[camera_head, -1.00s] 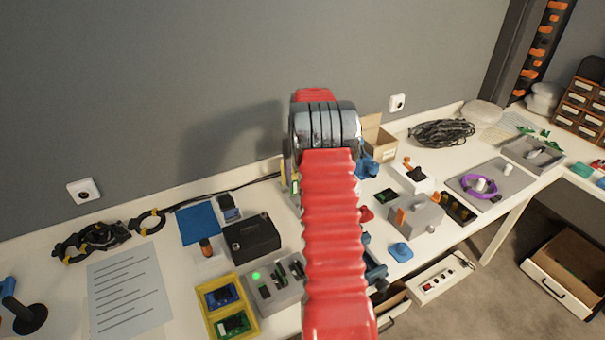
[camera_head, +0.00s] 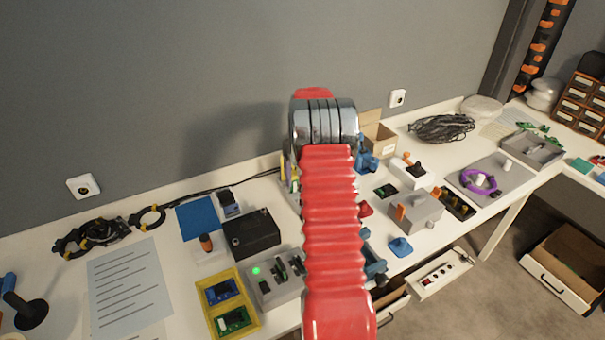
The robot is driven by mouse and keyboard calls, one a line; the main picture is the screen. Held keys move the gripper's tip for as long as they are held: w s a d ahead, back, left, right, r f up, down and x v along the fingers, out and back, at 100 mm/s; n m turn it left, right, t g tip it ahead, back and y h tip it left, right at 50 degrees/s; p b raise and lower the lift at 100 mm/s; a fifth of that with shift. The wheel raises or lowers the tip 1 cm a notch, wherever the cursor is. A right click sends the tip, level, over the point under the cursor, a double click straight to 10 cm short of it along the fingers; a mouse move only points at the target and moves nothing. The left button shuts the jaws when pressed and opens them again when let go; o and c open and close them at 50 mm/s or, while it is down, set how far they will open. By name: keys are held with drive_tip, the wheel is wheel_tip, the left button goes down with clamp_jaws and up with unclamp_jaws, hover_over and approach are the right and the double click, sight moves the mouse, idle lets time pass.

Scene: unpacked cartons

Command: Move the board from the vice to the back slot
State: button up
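My red ribbed arm rises through the middle of the view and bends at a grey joint. My gripper is hidden behind it, so I cannot see its fingers or what they hold. A grey slotted block (camera_head: 262,300) with a green light stands left of the arm, with dark upright pieces in its slots. Its right end is partly hidden by the arm. Blue parts, possibly of the vice (camera_head: 375,266), show just right of the arm. The rest is covered, and I cannot make out a board in it.
A yellow tray (camera_head: 214,325) with blue and green boards lies left of the slotted block. A black box (camera_head: 251,234) stands behind it. Right of the arm are a grey block (camera_head: 420,214), a blue piece (camera_head: 400,247) and an open carton (camera_head: 380,138). A paper sheet lies far left.

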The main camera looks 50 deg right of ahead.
drive_tip(key=shift+f, duration=0.55)
drive_tip(key=o, duration=1.2)
wheel_tip(320, 180, up, 14)
drive_tip(key=shift+f, duration=0.15)
idle(0.7)
